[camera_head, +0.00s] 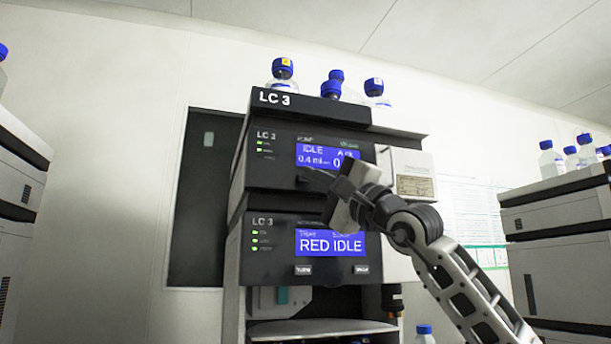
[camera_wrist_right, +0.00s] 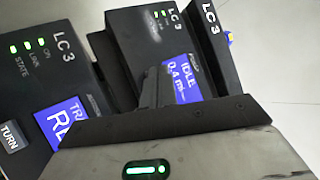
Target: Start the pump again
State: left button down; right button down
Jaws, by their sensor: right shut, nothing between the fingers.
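The pump (camera_head: 278,165) is the upper dark module of the LC 3 stack. Its blue screen (camera_head: 318,154) reads IDLE and 0.4 ml, with the right part partly covered. Green lights glow at its left. My right gripper (camera_head: 306,174) is shut and empty, its tips in front of the pump's face just under the screen. Whether they touch it I cannot tell. The gripper hides the pump's lower face, and no pump button shows. In the right wrist view the fingers (camera_wrist_right: 154,92) overlap the pump screen's left edge (camera_wrist_right: 183,80). My left gripper is not in view.
Below the pump, another module (camera_head: 275,240) shows RED IDLE above two buttons (camera_head: 303,270). Bottles with blue caps (camera_head: 331,90) stand on top of the stack. Other stacks stand at the left (camera_head: 15,180) and right (camera_head: 560,215) edges. A pale shelf (camera_head: 320,328) lies low in front.

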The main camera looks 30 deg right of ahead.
jog(key=shift+w+d+p, duration=0.1)
jog(key=shift+w+p, duration=0.25)
jog(key=shift+w, duration=0.05)
dwell(0.7)
jog(key=shift+s, duration=0.1)
jog(key=shift+s+a+b, duration=0.2)
jog(key=shift+s+b, duration=0.45)
jog(key=shift+s, duration=0.05)
jog(key=s+b, duration=0.1)
jog(key=s, duration=0.1)
jog(key=s+a+b, duration=0.1)
jog(key=s, duration=0.2)
jog(key=shift+a+b, duration=0.1)
jog(key=shift+b, duration=0.25)
dwell(0.5)
